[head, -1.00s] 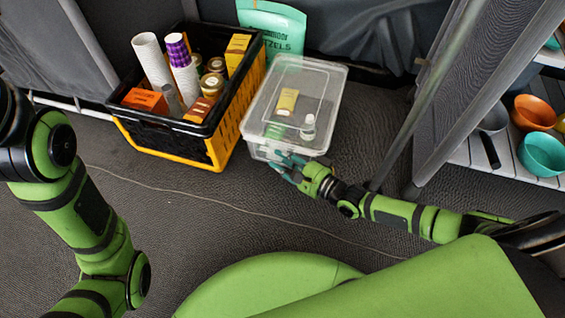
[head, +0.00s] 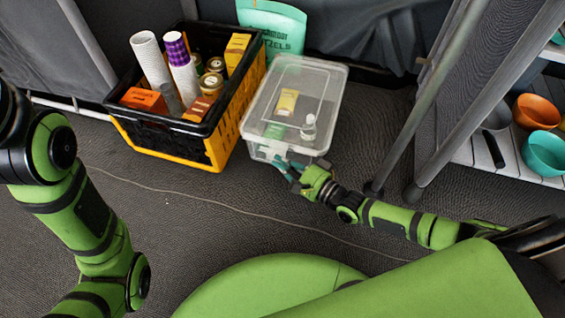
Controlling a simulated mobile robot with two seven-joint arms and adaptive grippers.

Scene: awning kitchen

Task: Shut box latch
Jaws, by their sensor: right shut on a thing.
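The clear plastic box (head: 318,112) stands on the grey floor with its lid on. A small yellow packet and a white bottle show through the lid. My right gripper (head: 288,168) is at the box's near side, low on its front wall where the latch would sit. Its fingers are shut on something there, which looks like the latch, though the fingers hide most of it. The left arm comes in at the left, but its gripper is outside the picture.
A black and yellow crate (head: 136,134) with cups, jars and cartons stands close left of the box. A teal pretzel bag (head: 272,22) is behind. A metal pole (head: 408,122) and a shelf with an orange bowl (head: 535,112) and a teal bowl (head: 543,153) are at the right.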

